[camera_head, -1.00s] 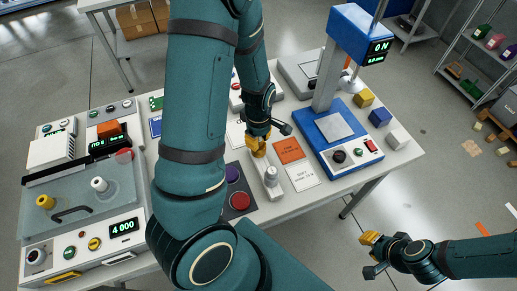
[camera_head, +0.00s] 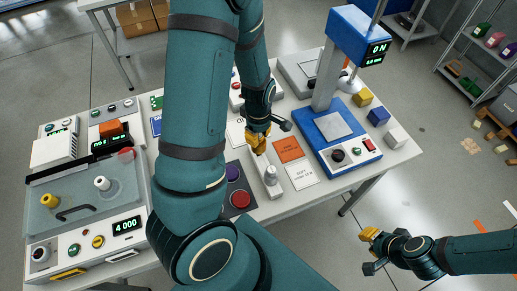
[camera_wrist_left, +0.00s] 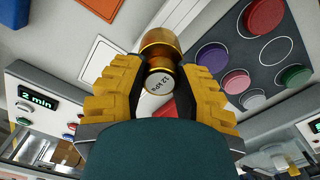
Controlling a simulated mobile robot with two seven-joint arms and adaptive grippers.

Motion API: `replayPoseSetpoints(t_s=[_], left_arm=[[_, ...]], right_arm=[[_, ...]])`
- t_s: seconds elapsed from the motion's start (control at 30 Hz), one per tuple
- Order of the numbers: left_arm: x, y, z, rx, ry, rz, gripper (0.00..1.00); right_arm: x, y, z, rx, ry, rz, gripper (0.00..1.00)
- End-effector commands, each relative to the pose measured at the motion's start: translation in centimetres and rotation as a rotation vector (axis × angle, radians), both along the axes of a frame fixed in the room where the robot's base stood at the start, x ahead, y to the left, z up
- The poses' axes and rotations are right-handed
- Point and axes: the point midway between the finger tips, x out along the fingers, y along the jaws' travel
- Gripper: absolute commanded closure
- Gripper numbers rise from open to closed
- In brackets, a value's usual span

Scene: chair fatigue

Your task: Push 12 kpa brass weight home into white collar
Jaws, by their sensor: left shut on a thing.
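My left gripper (camera_head: 258,146) is over the table, at the far end of a narrow pale fixture (camera_head: 273,190). In the left wrist view, its yellow fingers (camera_wrist_left: 160,85) are shut on the brass weight (camera_wrist_left: 160,42), whose round white label reads 12 kPa. In the head view the weight cannot be told apart from the yellow fingers. I cannot clearly make out the white collar, nor whether the weight touches it. A silver knob stands on the fixture's near end. My right gripper (camera_head: 369,248) hangs beyond the table's right edge, away from the weight; its finger gap is unclear.
A blue press (camera_head: 334,130) stands right of the fixture, with orange and white cards (camera_head: 301,175) between. A dark pad with coloured discs (camera_head: 238,186) lies left. A clear-lidded machine (camera_head: 85,205) fills the table's left. Small cubes (camera_head: 378,116) sit at the right.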

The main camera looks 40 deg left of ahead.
Motion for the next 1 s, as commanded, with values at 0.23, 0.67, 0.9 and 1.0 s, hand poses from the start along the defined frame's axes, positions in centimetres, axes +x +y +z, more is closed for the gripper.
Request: replayPoseSetpoints(t_s=[0.23, 0.67, 0.9, 1.0], left_arm=[[0.1, 0.0, 1.8, 0.0, -0.002, 0.001, 1.0], [0.1, 0.0, 3.9, 0.0, -0.003, 0.0, 1.0], [0.1, 0.0, 3.9, 0.0, -0.002, 0.0, 1.0], [0.1, 0.0, 3.9, -0.001, -0.002, -0.001, 1.0]], right_arm=[[0.0, 0.0, 1.6, 0.0, 0.0, 0.0, 0.75], [0.0, 0.0, 1.7, 0.0, 0.0, 0.0, 0.75], [0.0, 0.0, 1.7, 0.0, 0.0, 0.0, 0.75], [0.0, 0.0, 1.7, 0.0, 0.0, 0.0, 0.75]])
